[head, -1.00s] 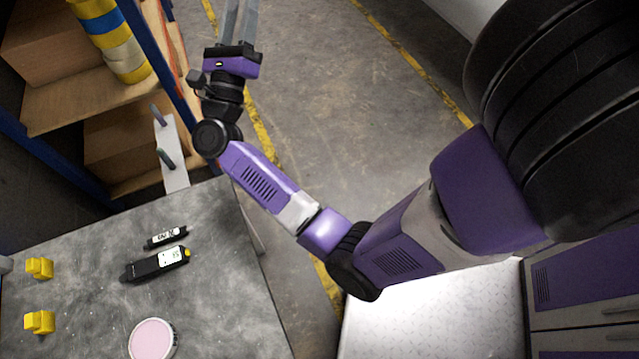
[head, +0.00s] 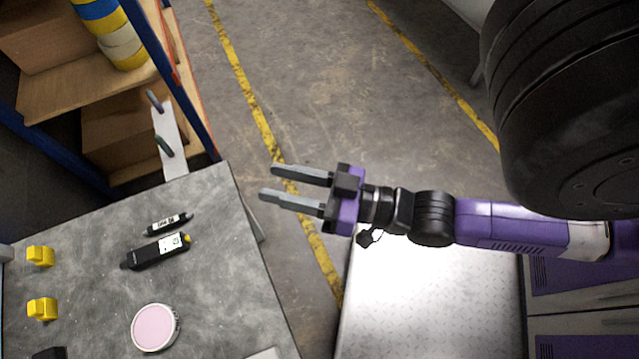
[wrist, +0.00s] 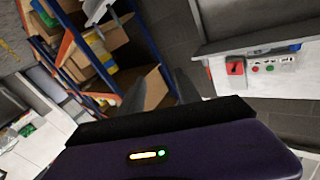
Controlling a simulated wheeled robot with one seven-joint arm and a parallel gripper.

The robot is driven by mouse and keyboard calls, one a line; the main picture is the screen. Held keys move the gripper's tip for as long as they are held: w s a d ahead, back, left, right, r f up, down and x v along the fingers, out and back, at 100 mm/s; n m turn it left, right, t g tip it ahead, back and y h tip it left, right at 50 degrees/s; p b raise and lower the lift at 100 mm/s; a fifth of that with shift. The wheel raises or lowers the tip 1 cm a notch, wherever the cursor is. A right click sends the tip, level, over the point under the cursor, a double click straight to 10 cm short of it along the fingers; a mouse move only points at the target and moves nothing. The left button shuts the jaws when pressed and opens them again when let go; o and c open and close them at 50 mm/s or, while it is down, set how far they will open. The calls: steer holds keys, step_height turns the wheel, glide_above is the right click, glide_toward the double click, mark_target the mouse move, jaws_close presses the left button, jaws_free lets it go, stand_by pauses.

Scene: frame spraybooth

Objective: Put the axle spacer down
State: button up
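My gripper (head: 268,182) is open and empty. In the head view its two grey fingers point left, apart, over the floor between the grey table and the metal-topped cabinet. The fingers also show in the wrist view (wrist: 160,92), spread, with nothing between them. I cannot make out an axle spacer in either view. On the grey table (head: 215,270) lie two black labelled tools, a larger one (head: 158,251) and a smaller one (head: 168,224), and a round pink-topped tin (head: 155,327).
Two yellow blocks (head: 40,256) sit at the table's left. A blue-and-orange shelf rack (head: 165,60) with boxes stands at the upper left. A bare metal cabinet top (head: 430,300) lies below my arm. The floor between yellow lines is clear.

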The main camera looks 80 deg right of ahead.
steer(key=s+a+f+n+g, duration=0.1)
steer(key=s+a+n+g, duration=0.2)
steer(key=s+a, duration=0.2)
steer(key=shift+s+a+f+g+y, duration=0.3)
steer(key=shift+s+f, duration=0.1)
steer(key=shift+s, duration=0.7)
steer(key=shift+r, duration=0.1)
step_height(320, 180, up, 15)
steer(key=p, duration=1.5)
steer(key=shift+r, duration=0.15)
